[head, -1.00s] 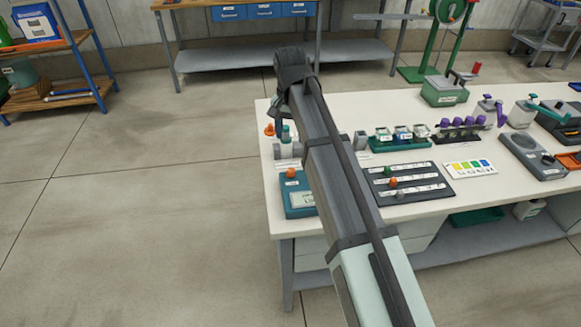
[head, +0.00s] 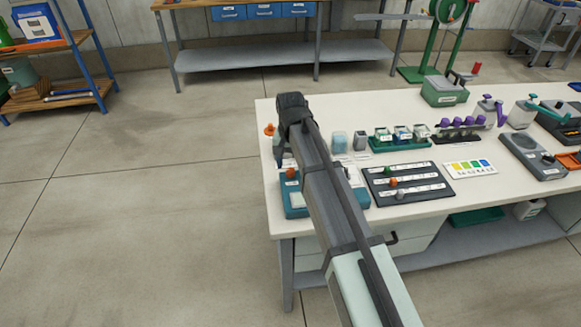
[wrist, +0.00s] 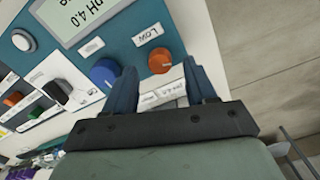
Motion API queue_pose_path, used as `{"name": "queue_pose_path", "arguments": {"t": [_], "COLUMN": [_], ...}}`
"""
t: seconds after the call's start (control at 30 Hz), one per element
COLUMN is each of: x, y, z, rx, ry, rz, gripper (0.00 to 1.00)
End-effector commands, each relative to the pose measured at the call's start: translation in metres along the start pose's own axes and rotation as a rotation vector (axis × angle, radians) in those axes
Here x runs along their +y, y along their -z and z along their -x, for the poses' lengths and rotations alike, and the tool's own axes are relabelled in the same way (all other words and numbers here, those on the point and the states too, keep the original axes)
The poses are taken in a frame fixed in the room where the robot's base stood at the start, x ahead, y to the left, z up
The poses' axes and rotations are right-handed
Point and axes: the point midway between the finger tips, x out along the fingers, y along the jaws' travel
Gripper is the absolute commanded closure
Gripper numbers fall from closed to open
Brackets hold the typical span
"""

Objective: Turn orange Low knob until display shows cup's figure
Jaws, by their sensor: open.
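In the wrist view, the orange knob (wrist: 160,60) stands on the teal meter panel (wrist: 25,75), beside a label that reads LOW. My gripper (wrist: 160,68) is open, its dark blue fingers either side of the knob's line and a little short of it; I cannot tell whether they touch it. The display (wrist: 82,15) is cut off at the top and shows "pH 4.0" with part of another line. White labels lie between the fingers, one seeming to read pH 4.0; I cannot make out a cup there.
A blue knob (wrist: 104,72) sits close beside the left finger. A dark slider board (head: 405,182), a colour chart (head: 470,168) and a green rack of jars (head: 400,144) stand to the right on the white table (head: 480,200).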

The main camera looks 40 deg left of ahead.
Motion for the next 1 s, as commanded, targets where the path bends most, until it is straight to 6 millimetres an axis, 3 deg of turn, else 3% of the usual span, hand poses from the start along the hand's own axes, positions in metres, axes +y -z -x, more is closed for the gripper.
{"name": "queue_pose_path", "arguments": {"t": [0.23,0.6,1.0], "x": [0.0,0.0,0.0], "y": [0.0,0.0,0.0], "z": [-0.02,-0.023,-0.023], "rx": [0.0,0.0,0.0], "ry": [0.0,0.0,0.0], "rz": [0.0,0.0,0.0], "gripper": [0.44,0.44,0.82]}}
